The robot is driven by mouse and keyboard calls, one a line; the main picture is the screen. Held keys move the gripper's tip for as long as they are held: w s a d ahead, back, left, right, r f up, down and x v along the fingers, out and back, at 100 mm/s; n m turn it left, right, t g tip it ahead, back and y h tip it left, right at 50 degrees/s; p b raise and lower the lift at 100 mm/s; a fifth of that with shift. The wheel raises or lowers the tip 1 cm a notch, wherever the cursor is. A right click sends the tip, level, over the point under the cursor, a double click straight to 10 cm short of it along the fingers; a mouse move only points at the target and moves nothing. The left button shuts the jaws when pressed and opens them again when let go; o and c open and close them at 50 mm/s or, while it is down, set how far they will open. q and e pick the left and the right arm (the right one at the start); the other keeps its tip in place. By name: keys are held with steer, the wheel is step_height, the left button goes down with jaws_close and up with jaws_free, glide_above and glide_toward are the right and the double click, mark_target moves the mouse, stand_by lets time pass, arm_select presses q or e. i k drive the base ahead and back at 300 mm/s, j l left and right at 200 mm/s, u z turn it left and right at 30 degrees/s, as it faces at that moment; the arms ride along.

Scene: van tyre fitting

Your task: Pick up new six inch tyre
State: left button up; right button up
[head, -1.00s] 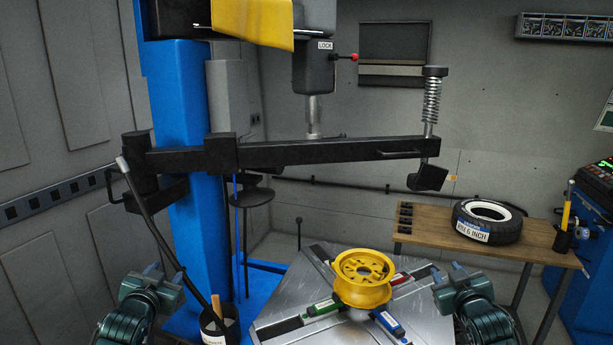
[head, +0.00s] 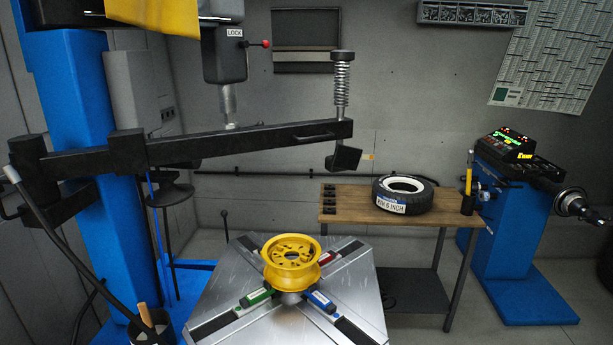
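The tyre (head: 418,203) is black with a white inner ring and a white label that partly reads "6 INCH". It lies flat on the wooden top of a workbench (head: 350,213), right of centre in the head view. Neither of my grippers shows in the head view now, so I cannot see their state or where they are relative to the tyre.
A yellow wheel rim (head: 290,262) sits on the metal turntable (head: 215,290) of the blue tyre machine (head: 75,140). Its black arm (head: 240,143) reaches across at upper left. A pot with tools (head: 154,328) stands at lower left. A blue balancing machine (head: 510,245) stands at right.

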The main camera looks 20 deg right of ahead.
mark_target(404, 194)
steer(key=l+z, duration=0.1)
steer(key=l, duration=0.45)
steer(key=i+l, duration=0.15)
steer(key=l, duration=0.45)
steer(key=i+l+z, duration=0.15)
steer(key=l, duration=0.2)
steer(key=i+l+z, duration=0.15)
steer(key=l, duration=0.2)
steer(key=i+l+z, duration=0.1)
steer(key=l, duration=0.25)
steer(key=i+l+z, duration=0.3)
steer(key=i, duration=0.3)
steer(key=i+l+z, duration=0.1)
steer(key=i+z, duration=0.2)
steer(key=i, duration=0.35)
